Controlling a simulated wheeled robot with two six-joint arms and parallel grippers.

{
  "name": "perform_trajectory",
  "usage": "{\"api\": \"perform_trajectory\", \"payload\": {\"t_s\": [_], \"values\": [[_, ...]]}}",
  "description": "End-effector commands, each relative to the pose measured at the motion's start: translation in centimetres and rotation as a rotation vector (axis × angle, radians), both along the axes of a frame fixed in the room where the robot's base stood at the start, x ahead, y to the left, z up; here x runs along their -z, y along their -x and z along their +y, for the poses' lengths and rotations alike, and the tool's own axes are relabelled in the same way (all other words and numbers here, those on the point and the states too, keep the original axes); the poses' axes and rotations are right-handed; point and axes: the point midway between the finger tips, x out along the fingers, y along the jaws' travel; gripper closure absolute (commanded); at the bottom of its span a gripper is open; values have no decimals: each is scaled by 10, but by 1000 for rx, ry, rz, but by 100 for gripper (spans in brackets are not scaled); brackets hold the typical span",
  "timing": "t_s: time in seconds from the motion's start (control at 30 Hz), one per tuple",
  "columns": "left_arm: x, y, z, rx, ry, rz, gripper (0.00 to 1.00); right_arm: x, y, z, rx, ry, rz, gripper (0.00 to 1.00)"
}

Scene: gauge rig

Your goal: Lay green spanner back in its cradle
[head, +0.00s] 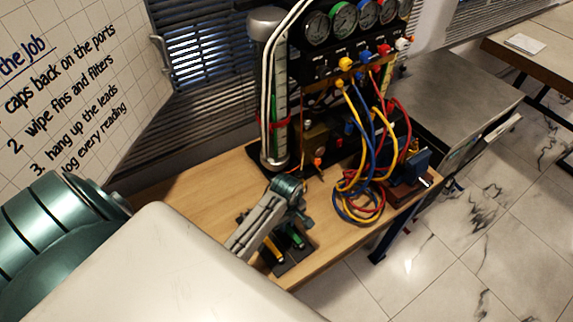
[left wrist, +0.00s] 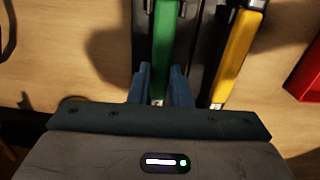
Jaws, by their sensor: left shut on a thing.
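The green spanner (left wrist: 165,45) lies between the two blue fingers of my left gripper (left wrist: 161,84), which is shut on its handle. In the head view the green spanner (head: 298,239) shows as a small patch below my left gripper (head: 299,218). The dark cradle (left wrist: 205,45) lies under and beside the green handle; I cannot tell whether the spanner touches it. A yellow spanner (left wrist: 236,55) lies to the right on the cradle, roughly alongside, and also shows in the head view (head: 272,249). The far end of the green spanner is out of the wrist view. My right gripper is not in view.
The wooden bench (head: 190,205) is clear on the left. Coiled yellow, blue and red hoses (head: 360,195) hang right of the cradle. The gauge rig (head: 345,65) and a clear column (head: 270,100) stand behind. A red object (left wrist: 308,75) is at the wrist view's right edge.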

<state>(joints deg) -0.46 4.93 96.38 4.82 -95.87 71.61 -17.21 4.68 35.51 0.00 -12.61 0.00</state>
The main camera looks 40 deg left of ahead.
Motion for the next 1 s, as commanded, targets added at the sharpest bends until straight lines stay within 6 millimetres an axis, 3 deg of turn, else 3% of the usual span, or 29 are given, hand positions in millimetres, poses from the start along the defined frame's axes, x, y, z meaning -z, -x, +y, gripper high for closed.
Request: {"api": "perform_trajectory", "payload": {"t_s": [0.2,0.23,0.33,0.37,0.73,1.0], "values": [[0,0,0,0,0,-1,100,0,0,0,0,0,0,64],[0,0,0,0,0,-1,79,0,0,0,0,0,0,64],[0,0,0,0,0,-1,59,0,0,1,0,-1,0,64],[0,0,0,0,0,-1,57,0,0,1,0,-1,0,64],[-6,-1,0,0,0,-2,57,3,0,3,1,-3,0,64],[-54,-1,0,0,-2,-7,57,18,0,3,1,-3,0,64]]}}
